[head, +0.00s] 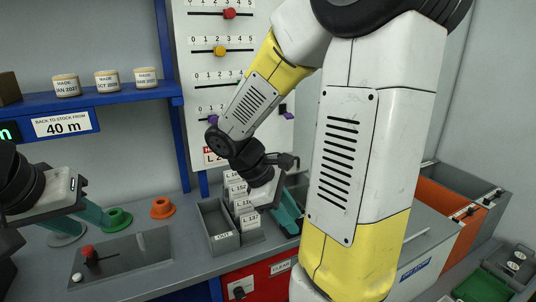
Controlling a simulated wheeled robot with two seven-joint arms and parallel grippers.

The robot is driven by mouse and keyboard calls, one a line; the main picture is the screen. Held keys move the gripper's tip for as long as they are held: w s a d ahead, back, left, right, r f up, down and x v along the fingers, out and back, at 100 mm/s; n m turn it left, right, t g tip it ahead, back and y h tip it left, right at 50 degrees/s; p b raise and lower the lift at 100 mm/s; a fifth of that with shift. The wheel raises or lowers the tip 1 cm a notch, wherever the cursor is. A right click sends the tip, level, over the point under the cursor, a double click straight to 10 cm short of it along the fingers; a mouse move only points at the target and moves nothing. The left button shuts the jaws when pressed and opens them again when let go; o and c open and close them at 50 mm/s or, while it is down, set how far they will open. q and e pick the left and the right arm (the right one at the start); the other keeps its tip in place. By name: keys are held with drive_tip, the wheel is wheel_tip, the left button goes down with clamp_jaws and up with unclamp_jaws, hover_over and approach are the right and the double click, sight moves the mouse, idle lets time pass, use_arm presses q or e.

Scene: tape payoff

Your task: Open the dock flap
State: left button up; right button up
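No part in the head view is plainly labelled as the dock flap, so I cannot tell which one it is. A red front panel (268,272) with a black knob and a "CLEAR" label is at the bottom centre, partly hidden by my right arm. My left gripper (97,216) is at the left above the counter, its teal fingers near a green ring. My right gripper (290,214) points down beside the card bins at the centre. Its teal fingers are partly hidden behind my arm. I cannot tell whether either gripper is open or shut.
A dark plate (125,262) with a red-topped knob lies on the left counter. Green (117,219) and orange (162,208) rings stand behind it. Grey bins (217,226) with label cards stand at the centre. An orange-sided box (447,208) is at the right. A blue shelf (125,97) holds jars.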

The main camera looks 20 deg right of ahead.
drive_tip(key=a+r+m+t+y, duration=0.6)
drive_tip(key=a+r+m+y, duration=0.1)
drive_tip(key=a+r, duration=0.15)
drive_tip(key=w+d+r+n, duration=0.1)
drive_tip(key=w+d+r, duration=0.1)
drive_tip(key=w+r, duration=0.25)
drive_tip(key=w+d+f+n+g, duration=0.2)
drive_tip(key=w+d+n, duration=1.2)
drive_tip(key=w+d, duration=0.4)
drive_tip(key=shift+h, duration=0.4)
drive_tip(key=f, duration=0.2)
drive_tip(key=w+f, duration=0.1)
drive_tip(key=f, duration=0.1)
drive_tip(key=w+a+f, duration=0.1)
drive_tip(key=f, duration=0.2)
drive_tip(key=shift+f, duration=0.1)
drive_tip(key=shift+c, duration=0.2)
clamp_jaws()
